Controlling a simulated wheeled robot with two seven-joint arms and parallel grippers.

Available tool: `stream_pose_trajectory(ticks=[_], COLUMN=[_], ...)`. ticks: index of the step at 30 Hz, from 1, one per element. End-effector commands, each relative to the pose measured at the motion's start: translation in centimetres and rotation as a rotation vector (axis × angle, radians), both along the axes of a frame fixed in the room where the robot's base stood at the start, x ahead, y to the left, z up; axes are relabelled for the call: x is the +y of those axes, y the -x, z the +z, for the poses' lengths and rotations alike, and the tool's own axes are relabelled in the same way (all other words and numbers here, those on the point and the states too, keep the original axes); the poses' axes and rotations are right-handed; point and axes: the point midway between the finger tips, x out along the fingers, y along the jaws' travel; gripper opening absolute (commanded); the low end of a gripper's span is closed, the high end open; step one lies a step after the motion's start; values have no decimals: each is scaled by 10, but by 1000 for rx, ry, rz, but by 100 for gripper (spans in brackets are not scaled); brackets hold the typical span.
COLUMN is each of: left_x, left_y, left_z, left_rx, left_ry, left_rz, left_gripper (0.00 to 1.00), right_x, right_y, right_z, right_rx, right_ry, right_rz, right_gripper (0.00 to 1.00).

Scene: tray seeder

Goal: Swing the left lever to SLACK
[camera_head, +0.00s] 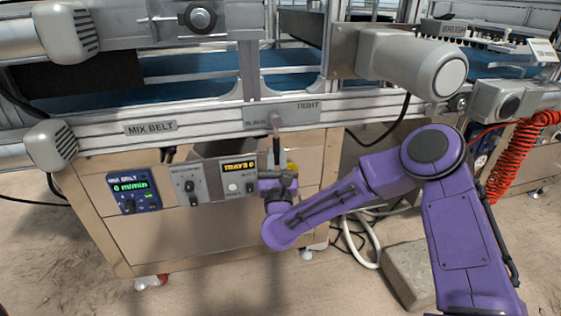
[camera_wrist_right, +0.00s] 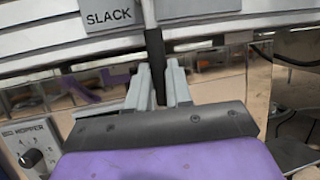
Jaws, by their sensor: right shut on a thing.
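The left lever (camera_head: 277,133) hangs roughly straight down from a grey plate (camera_head: 297,113) on the belt frame. The plate reads SLACK at its left and TIGHT at its right. In the right wrist view the lever's black grip (camera_wrist_right: 155,62) is between the two grey fingers, and the SLACK label (camera_wrist_right: 108,17) is left of the lever. My right gripper (camera_head: 278,165) reaches up from below and is shut on the lever. Its fingers also show in the right wrist view (camera_wrist_right: 158,85). My left gripper is not in view.
Below the MIX BELT sign (camera_head: 150,128), a cabinet carries a blue display (camera_head: 133,190) and a knob panel (camera_head: 189,185) just left of my right gripper. A grey motor (camera_head: 420,65) juts out above my right arm. A red coiled hose (camera_head: 512,160) hangs at the right.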

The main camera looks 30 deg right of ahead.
Motion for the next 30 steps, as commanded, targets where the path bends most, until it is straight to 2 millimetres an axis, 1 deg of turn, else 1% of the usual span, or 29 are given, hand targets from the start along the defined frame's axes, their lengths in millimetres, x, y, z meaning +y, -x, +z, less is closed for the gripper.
stream_pose_trajectory(ticks=[1,15,16,17,18,26,29,30], left_x=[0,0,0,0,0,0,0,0], left_y=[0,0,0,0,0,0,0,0], left_z=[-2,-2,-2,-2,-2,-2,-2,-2], left_rx=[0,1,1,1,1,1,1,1], left_ry=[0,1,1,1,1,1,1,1], left_rz=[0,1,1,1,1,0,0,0], left_gripper=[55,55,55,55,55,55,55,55], right_x=[1,3,3,3,3,2,5,8], right_y=[0,0,0,0,0,0,5,10], right_z=[-3,-1,-1,-1,-1,0,-3,-5], right_rx=[1,-2,-2,-2,-3,-4,-3,-3], right_ry=[-7,-21,-21,-21,-21,-20,-18,-18], right_rz=[0,3,3,4,3,0,2,3], right_gripper=[0,0,23,33,45,45,45,45])
